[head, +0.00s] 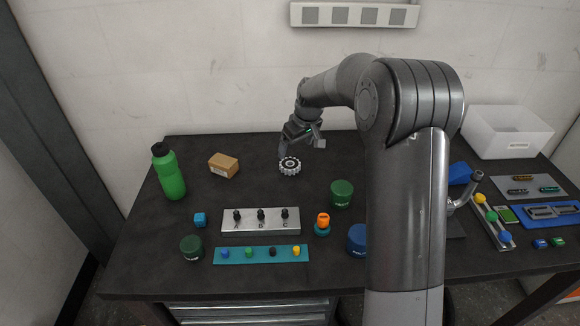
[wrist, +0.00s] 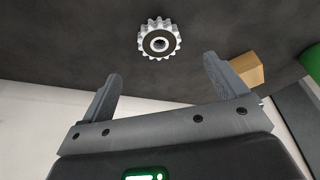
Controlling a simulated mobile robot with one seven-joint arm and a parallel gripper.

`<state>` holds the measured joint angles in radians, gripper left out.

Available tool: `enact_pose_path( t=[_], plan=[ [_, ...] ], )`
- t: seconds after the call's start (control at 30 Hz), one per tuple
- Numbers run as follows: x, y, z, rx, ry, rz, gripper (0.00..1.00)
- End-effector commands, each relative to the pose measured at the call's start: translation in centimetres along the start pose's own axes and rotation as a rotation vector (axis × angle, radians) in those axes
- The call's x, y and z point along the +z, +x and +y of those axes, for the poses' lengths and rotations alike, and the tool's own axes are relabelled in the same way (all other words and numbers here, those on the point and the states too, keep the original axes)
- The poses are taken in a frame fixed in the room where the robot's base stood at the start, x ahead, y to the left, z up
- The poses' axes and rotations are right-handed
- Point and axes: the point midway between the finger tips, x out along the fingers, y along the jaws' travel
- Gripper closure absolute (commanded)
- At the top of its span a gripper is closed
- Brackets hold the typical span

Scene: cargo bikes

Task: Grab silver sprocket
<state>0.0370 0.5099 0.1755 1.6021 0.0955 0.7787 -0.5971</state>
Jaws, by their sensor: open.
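The silver sprocket (head: 290,166) lies flat on the dark table, towards the back and left of my arm. In the wrist view the sprocket (wrist: 159,39) shows its toothed silver rim, dark face and central hub. My gripper (head: 303,147) is just behind and above it in the head view. In the wrist view my gripper (wrist: 162,77) is open and empty, its two fingers spread wide. The sprocket lies beyond the fingertips, roughly centred between them, and neither finger touches it.
A cardboard box (head: 224,165) and a green bottle (head: 169,172) stand left of the sprocket. A dark green canister (head: 341,193) stands to its right front. A metal block with black knobs (head: 260,221) lies in front. The table around the sprocket is clear.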

Motion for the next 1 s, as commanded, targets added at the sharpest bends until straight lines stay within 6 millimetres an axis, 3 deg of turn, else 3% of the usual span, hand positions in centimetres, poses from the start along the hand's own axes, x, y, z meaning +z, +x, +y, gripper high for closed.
enact_pose_path(
  t=[0.2, 0.43, 0.7, 0.93, 1.0],
  plan=[
    [0.1, 3.5, -0.1, -0.002, 0.0, -0.003, 0.1],
    [0.0, 5.3, 0.0, -0.001, 0.001, -0.003, 0.1],
    [-0.1, 9.1, 0.1, -0.001, 0.0, -0.002, 0.1],
    [-0.1, 9.3, 0.1, 0.0, 0.001, -0.001, 0.1],
    [-0.1, 9.3, 0.1, 0.0, 0.001, -0.001, 0.15]
  ],
)
